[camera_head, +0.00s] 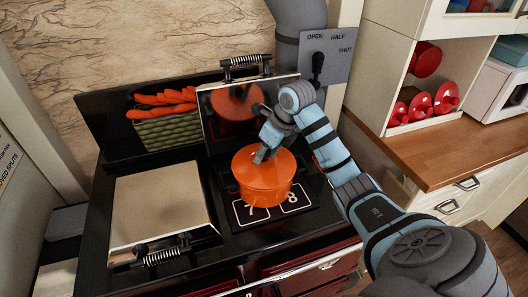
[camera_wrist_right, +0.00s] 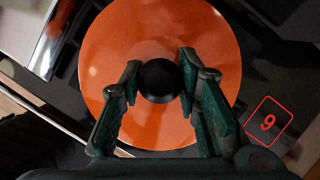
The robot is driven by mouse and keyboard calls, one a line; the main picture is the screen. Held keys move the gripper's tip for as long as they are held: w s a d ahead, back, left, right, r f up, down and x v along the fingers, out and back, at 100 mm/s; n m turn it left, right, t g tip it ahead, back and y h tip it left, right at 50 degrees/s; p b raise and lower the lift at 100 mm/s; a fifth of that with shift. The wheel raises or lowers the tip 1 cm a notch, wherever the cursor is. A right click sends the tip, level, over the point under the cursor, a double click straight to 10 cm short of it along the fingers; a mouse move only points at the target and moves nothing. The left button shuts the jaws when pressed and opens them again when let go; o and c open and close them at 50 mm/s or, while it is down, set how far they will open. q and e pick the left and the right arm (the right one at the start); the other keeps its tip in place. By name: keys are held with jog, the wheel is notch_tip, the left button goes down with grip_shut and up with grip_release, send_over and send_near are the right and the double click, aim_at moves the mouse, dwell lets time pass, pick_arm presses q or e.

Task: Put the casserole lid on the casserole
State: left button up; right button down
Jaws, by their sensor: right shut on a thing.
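The orange casserole (camera_head: 265,195) stands on the black hotplate of the range, in front of the raised cover. The round orange lid (camera_head: 247,163) is at its top; it looks level and lined up with the rim, but I cannot tell whether a small gap is left. In the right wrist view the lid (camera_wrist_right: 110,60) fills the middle as an orange disc with a black knob (camera_wrist_right: 160,82). My right gripper (camera_head: 264,150) reaches down from above, its fingers (camera_wrist_right: 160,75) on either side of the knob, shut on it. The pot's body is hidden under the lid in the wrist view.
A raised shiny cover (camera_head: 214,125) stands right behind the casserole. A closed steel cover (camera_head: 155,205) lies to the left. Carrots (camera_head: 165,97) fill a green basket (camera_head: 170,132) at the back. A wooden counter (camera_head: 440,150) with red items is at right.

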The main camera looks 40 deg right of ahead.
jog(key=shift+f+b, duration=0.3)
jog(key=shift+f, duration=0.2)
jog(key=c, duration=1.1)
grip_release()
notch_tip(320, 180, up, 6)
jog(key=p, duration=0.4)
jog(key=shift+f, duration=0.25)
jog(key=shift+r, duration=0.35)
jog(key=shift+f, duration=0.1)
